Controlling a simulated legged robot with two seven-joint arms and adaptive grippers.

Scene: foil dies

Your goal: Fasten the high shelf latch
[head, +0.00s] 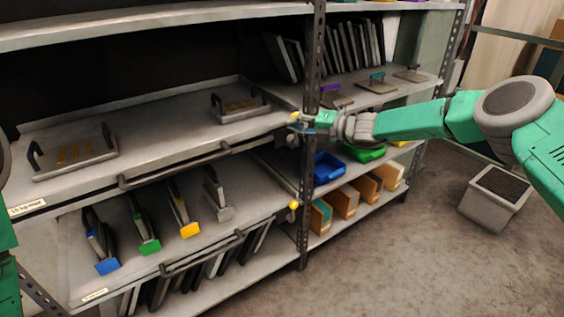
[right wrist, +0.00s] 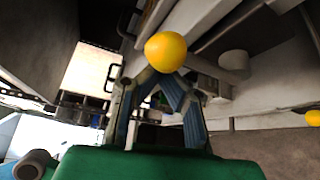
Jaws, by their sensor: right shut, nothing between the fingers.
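The high shelf latch is at the right front corner of the upper pull-out shelf (head: 165,128), by the dark perforated upright. Its yellow knob (right wrist: 165,52) shows large in the right wrist view, just beyond the fingertips. In the head view the latch is mostly hidden by my right gripper (head: 297,124). That gripper is shut and empty, its fingertips at the knob; I cannot tell whether they touch it. The fingers also show in the right wrist view (right wrist: 166,82). A lower yellow knob (head: 293,205) sits at the lower shelf's corner. My left gripper is out of view.
A bar handle (head: 180,167) runs along the upper shelf front, another (head: 203,251) along the lower. Dies with coloured ends stand on the lower shelf. Right of the upright are a blue bin (head: 329,168) and cartons (head: 343,201). A grey box (head: 495,198) stands on open floor.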

